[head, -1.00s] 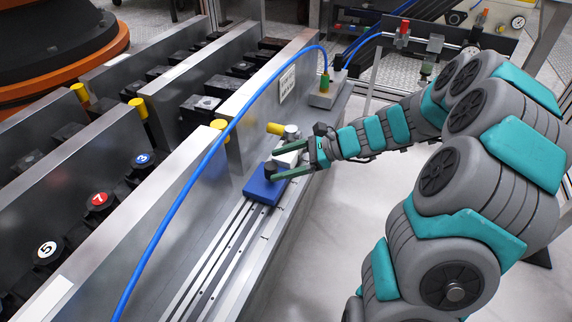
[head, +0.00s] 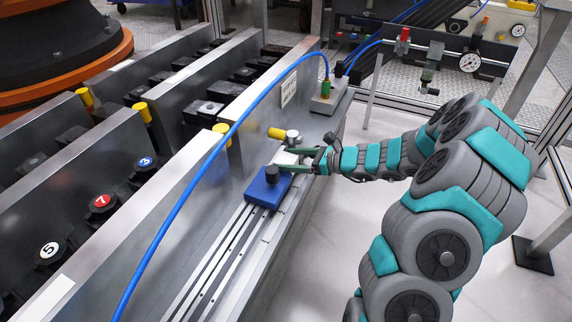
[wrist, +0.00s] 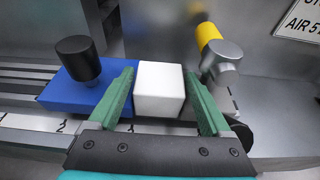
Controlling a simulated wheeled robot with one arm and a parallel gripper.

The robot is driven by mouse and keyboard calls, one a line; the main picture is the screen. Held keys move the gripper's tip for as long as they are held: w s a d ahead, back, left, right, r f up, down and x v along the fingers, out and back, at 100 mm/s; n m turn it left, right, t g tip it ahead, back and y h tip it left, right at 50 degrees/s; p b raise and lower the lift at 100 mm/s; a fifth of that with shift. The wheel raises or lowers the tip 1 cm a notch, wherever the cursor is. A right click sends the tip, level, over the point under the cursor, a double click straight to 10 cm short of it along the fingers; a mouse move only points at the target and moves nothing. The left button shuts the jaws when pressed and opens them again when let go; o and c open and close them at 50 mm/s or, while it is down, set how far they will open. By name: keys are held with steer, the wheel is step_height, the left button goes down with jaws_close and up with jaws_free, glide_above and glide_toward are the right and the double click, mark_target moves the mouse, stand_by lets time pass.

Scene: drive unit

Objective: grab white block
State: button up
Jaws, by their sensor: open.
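The white block (wrist: 159,88) sits between the two green fingers of my gripper (wrist: 160,103) in the wrist view. A gap shows on the block's right side, and the left finger is close to its left side. In the head view my gripper (head: 300,160) reaches in from the right, and the white block (head: 287,158) is mostly hidden by the fingers. The gripper is open. A blue slider with a black knob (head: 266,189) lies just left of the left finger; it also shows in the wrist view (wrist: 60,92).
A grey fitting with a yellow cap (wrist: 222,62) stands close to the right finger. A metal wall (head: 240,110) rises behind the block. A blue hose (head: 190,165) arches across the head view. Rails (head: 215,260) run toward the front.

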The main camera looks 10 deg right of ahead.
steer(key=shift+x, duration=1)
jaws_close()
